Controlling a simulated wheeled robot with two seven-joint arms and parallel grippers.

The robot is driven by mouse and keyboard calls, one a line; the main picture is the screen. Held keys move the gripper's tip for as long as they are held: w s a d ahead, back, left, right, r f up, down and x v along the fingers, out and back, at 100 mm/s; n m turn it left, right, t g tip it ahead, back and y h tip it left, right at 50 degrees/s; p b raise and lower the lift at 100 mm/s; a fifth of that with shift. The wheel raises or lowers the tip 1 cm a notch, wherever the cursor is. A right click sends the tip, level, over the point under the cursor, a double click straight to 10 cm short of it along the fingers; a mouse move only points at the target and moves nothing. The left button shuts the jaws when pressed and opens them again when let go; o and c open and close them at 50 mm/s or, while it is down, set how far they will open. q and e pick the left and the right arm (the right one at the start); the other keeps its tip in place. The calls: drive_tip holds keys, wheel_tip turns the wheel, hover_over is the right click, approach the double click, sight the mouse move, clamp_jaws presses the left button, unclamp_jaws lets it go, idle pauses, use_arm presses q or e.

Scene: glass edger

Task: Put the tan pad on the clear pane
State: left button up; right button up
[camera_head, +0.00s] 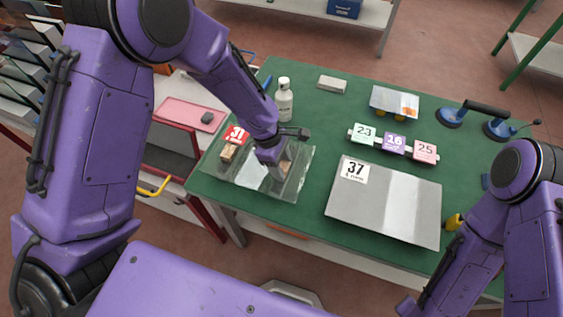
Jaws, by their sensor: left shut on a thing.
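The clear pane (297,186) lies flat near the left front of the green table, with a red 31 card (236,134) at its far left corner. My left gripper (279,170) reaches down over the right part of the pane and is shut on the tan pad (286,166). The pad is mostly hidden by the fingers and looks greyish tan. I cannot tell whether it touches the glass. A small tan block (228,153) sits at the pane's left side. My right arm shows at the lower right, but its gripper is not visible.
A white bottle (284,100) stands behind the pane, with a pale block (332,84) beyond it. A large grey sheet (385,205) marked 37 lies to the right. Number cards (394,143) and a dark-handled suction lifter (486,110) are farther back. Green table shows between pane and sheet.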

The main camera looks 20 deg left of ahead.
use_arm(q)
drive_tip(key=shift+s, duration=0.1)
drive_tip(key=o, duration=1)
drive_tip(key=shift+f, duration=0.1)
drive_tip(key=v, duration=1.2)
drive_tip(key=shift+r, duration=0.2)
